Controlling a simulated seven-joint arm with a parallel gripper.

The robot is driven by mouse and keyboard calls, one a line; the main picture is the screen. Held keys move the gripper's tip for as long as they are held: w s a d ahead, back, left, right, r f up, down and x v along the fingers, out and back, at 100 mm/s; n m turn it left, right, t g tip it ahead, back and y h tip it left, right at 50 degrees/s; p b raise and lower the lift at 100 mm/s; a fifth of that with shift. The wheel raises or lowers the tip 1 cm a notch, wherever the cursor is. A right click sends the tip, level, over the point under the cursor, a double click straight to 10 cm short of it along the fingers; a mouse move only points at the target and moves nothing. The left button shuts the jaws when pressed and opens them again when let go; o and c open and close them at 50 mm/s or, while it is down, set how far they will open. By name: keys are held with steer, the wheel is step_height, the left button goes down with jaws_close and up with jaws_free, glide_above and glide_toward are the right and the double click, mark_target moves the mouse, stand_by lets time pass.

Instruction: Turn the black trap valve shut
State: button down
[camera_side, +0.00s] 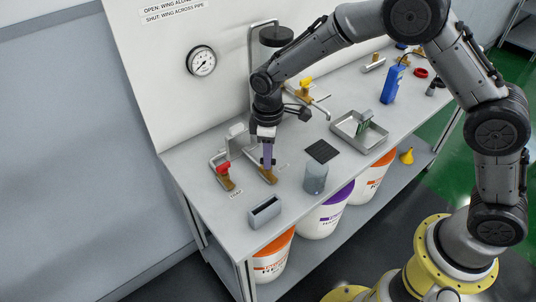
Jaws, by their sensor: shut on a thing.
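My gripper (268,164) points down at the left part of the bench and is shut on the wing of the black trap valve. The valve's brass body (269,178) shows just below the fingertips. The wing itself is mostly hidden by the fingers, so I cannot tell whether it lies along or across the pipe.
A red-handled valve (223,171) stands close on the left, and a yellow-handled valve (306,84) farther back. A grey beaker (315,178), a black pad (322,151), a slotted grey block (265,212) and a metal tray (345,130) are on the bench. A gauge (201,61) hangs on the back panel.

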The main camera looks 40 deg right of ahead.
steer(key=n, duration=0.4)
steer(key=shift+r, duration=0.1)
steer(key=n, duration=0.4)
steer(key=shift+n, duration=0.3)
steer(key=shift+w, duration=0.1)
steer(key=c, duration=0.9)
jaws_free()
step_height(320, 180, up, 14)
